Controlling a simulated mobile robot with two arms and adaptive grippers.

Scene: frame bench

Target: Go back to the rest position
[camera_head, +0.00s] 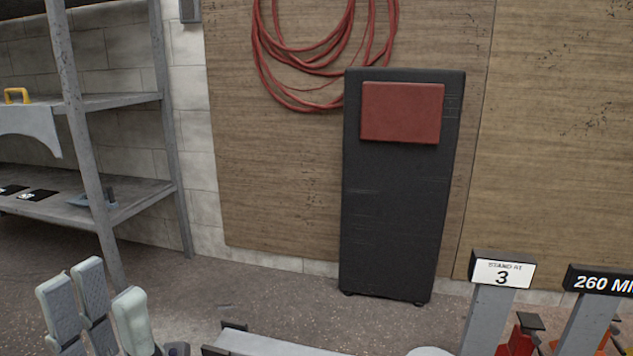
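My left gripper (103,297) shows at the bottom left corner, its pale grey finger pads pointing up. The fingers stand apart with a gap between them and nothing visible in it, so it looks open. Its lower part is cut off by the picture edge. My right gripper is not in view.
A grey metal shelf (137,198) stands at the left. A tall black panel with a red pad (402,112) leans by the wood-clad wall under a red hose (310,68). A stand signed 3 (502,272) and one signed 260 (598,281) are at lower right.

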